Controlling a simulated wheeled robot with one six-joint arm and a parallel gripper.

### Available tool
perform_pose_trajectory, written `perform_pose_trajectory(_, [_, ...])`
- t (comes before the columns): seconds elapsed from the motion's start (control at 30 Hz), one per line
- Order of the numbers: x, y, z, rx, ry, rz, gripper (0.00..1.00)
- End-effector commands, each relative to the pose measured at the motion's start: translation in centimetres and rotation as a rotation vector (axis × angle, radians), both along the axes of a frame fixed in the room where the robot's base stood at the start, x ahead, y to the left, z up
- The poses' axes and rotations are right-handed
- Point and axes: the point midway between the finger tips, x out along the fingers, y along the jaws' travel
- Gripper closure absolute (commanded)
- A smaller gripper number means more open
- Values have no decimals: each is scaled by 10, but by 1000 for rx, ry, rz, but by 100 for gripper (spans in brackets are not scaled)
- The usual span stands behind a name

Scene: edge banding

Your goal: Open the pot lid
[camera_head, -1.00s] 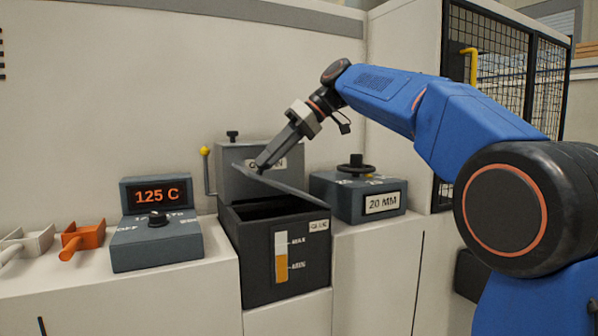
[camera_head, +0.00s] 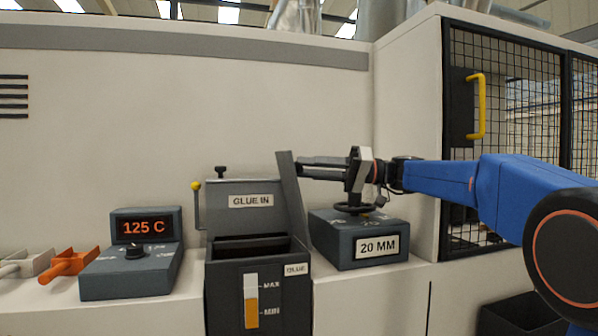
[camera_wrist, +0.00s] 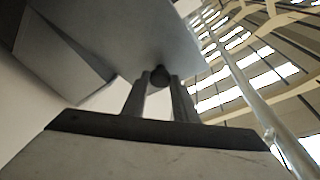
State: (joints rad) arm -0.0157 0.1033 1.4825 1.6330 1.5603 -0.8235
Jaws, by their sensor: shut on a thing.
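The dark grey glue pot (camera_head: 278,312) stands in the middle of the head view, with a level gauge on its front. Its lid (camera_head: 291,195) stands nearly upright, seen edge-on, at the right side of the pot's opening. The dark opening (camera_head: 250,247) shows beside it. My gripper (camera_head: 303,167) reaches in from the right, at the lid's upper part. In the wrist view the two fingers (camera_wrist: 160,82) are shut on a small dark round knob (camera_wrist: 160,75) on the lid's grey face (camera_wrist: 150,35).
A grey box reading 20 MM (camera_head: 345,247) with a black handwheel sits right of the pot, below my gripper. A 125 C control box (camera_head: 130,272) and an orange part (camera_head: 68,265) are at left. A GLUE IN housing (camera_head: 232,202) stands behind the pot.

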Motion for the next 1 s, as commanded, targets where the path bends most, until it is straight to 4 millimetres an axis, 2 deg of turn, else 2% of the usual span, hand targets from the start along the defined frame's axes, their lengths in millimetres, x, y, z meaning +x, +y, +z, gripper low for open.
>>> perform_pose_trajectory(0.1, [5,-16,-4,86,28,-1,100])
perform_pose_trajectory(0.4, [13,-44,-11,238,70,0,100])
perform_pose_trajectory(0.63, [15,-52,-14,287,84,0,100])
perform_pose_trajectory(1.0, [15,-54,-15,295,86,2,100])
